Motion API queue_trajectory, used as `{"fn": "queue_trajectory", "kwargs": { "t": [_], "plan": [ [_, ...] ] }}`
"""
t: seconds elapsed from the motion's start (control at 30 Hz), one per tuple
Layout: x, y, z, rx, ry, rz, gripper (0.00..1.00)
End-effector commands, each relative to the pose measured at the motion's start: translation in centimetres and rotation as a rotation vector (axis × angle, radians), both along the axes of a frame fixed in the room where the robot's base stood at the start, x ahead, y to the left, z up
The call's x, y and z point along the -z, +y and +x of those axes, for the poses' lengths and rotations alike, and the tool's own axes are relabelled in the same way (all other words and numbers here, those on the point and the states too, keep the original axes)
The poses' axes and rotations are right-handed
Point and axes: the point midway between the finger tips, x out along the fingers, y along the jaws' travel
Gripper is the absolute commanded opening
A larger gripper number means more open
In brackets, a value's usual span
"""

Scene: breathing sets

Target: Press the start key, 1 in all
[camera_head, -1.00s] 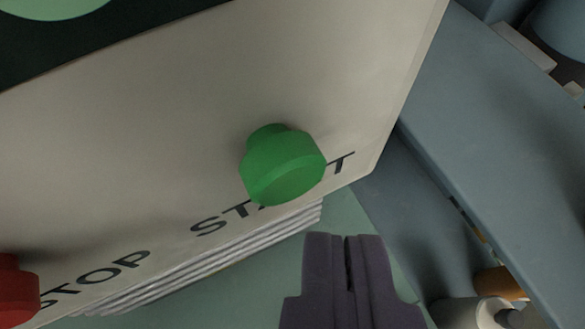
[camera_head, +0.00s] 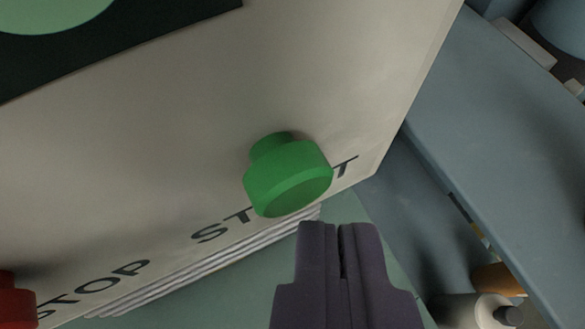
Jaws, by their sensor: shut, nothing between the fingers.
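The green start key (camera_head: 287,180) sticks out from a pale panel (camera_head: 180,130), above the partly covered word START. My gripper (camera_head: 340,228) is shut and empty, with its fingertips below and a little right of the green key in the picture. A gap shows between the fingertips and the key. A red key (camera_head: 14,302) by the word STOP is cut off at the left edge.
A dark display with a pale green shape (camera_head: 50,12) is at the top left. A stack of thin white sheets (camera_head: 200,268) lies under the panel. A blue-grey ledge (camera_head: 500,140) runs along the right, with a white bottle (camera_head: 470,310) and an orange-brown item (camera_head: 497,279) at the lower right.

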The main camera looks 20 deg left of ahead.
Motion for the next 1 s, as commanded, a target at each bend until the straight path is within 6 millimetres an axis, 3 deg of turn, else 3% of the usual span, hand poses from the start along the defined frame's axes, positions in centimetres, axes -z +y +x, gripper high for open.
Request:
{"fn": "queue_trajectory", "kwargs": {
  "t": [1.0],
  "plan": [
    [-0.03,0.68,0.69,0.001,-0.001,0.001,0.0]
  ]
}}
